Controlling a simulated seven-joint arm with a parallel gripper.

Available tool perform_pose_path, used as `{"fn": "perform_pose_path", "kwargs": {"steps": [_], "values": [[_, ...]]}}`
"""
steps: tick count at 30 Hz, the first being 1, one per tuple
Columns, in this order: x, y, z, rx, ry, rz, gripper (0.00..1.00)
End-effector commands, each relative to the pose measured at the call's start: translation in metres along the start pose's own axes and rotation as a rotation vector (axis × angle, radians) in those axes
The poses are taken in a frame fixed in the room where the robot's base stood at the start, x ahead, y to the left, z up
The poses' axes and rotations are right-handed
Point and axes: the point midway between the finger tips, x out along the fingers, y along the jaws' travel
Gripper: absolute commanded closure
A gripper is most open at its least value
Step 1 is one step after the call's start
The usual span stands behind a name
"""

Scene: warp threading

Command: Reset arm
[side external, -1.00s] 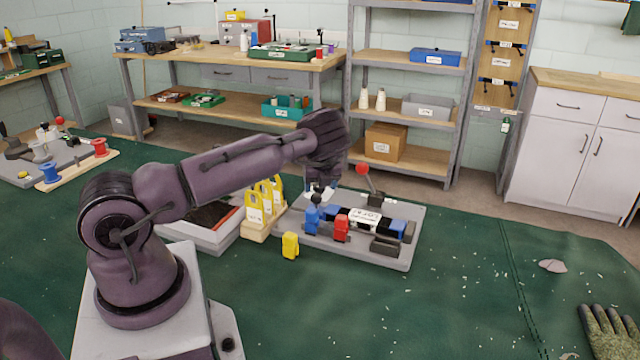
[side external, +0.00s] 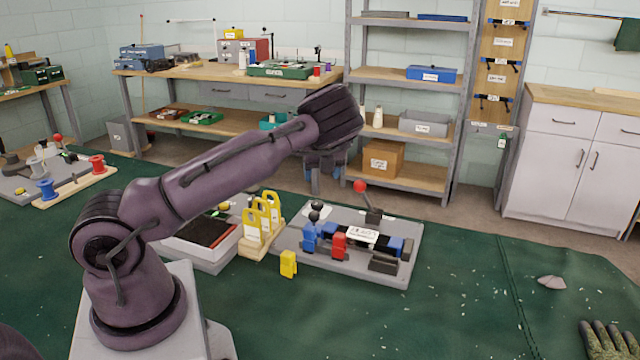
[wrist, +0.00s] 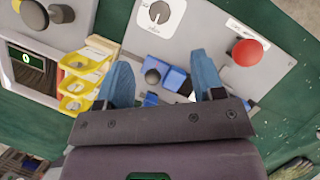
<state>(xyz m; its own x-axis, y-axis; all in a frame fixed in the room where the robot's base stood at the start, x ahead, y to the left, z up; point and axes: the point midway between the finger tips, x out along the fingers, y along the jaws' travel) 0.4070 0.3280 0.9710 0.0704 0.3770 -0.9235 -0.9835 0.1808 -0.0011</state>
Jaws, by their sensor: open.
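My gripper (side external: 328,180) is raised above the back left part of a grey base plate (side external: 300,268) and touches nothing. In the wrist view its two blue fingers (wrist: 162,82) stand wide apart with nothing held between them. The plate bears blue blocks, a red block (side external: 339,246), a white label card (side external: 362,234), dark blocks and a lever with a red ball (side external: 360,186). The red ball also shows large in the wrist view (wrist: 247,52). A black knob (side external: 316,205) stands near the plate's left side.
A wooden rack with yellow tags (side external: 264,218) stands just left of the plate, beside a grey tray (side external: 205,258). A yellow block (side external: 288,263) stands in front. A grey stone-like piece (side external: 551,282) and a camouflage glove (side external: 603,342) lie right. The green mat between is mostly clear.

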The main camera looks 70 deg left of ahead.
Motion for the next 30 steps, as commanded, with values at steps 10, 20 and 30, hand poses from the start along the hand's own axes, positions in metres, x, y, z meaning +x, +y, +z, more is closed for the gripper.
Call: {"fn": "perform_pose_path", "kwargs": {"steps": [10, 20, 30], "values": [[-0.008, 0.0, 0.0, 0.0, 0.001, 0.0, 0.38], [-0.004, -0.008, 0.023, -0.092, -0.155, -0.103, 0.38], [-0.05, 0.005, 0.034, -0.886, -0.323, -0.418, 0.38]]}}
